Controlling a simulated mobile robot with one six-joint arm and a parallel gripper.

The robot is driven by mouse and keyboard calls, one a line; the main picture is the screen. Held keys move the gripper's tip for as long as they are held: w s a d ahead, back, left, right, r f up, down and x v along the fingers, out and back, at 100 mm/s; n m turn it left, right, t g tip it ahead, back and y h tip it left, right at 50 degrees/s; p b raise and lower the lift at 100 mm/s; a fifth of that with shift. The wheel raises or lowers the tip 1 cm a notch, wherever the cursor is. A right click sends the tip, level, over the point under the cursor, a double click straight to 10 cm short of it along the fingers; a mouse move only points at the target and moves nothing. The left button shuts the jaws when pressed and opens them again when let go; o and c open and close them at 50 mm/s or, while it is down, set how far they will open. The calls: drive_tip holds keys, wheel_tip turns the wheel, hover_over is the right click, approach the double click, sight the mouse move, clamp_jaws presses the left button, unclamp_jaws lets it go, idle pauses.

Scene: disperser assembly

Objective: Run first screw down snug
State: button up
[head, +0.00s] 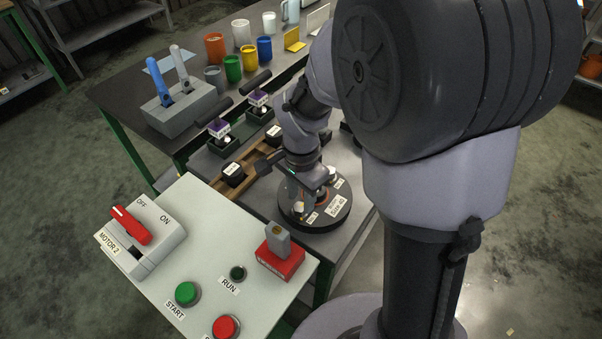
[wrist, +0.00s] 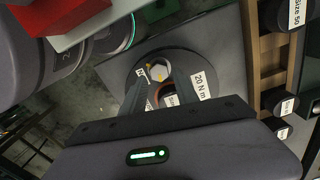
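A round dark base (head: 322,220) with white labels stands on the grey bench below my arm. It also shows in the wrist view (wrist: 133,78), where one label reads "20 N m". A bright, pale round part (wrist: 158,68) with yellow spots sits on it. My gripper (head: 306,183) is low over this base, and in the wrist view its dark fingers (wrist: 168,96) point down at it. A copper-coloured ring (wrist: 170,101) shows between the fingers. I cannot make out a screw or tell whether the fingers grip anything; the gripper body hides the near side.
A wooden rack (head: 240,172) with labelled black sockets stands left of the base. A control panel (head: 205,235) with a red switch, buttons and a red block (head: 280,262) is close in front. Colored cups and a grey tool holder (head: 180,108) stand on the table behind.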

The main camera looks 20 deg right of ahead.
sight(301, 205)
wheel_tip(301, 205, up, 15)
drive_tip(key=p, duration=0.5)
drive_tip(key=shift+p, duration=0.3)
drive_tip(key=s+a+r+n+t+y+b, duration=0.1)
drive_tip(key=s+a+r+n+t, duration=0.1)
drive_tip(key=s, duration=0.5)
drive_tip(key=s+a+r+n+t+y+b, duration=0.1)
drive_tip(key=s+r+n+t, duration=0.2)
drive_tip(key=s+n, duration=0.3)
drive_tip(key=shift+s+a+r+t, duration=0.4)
drive_tip(key=shift+r, duration=0.25)
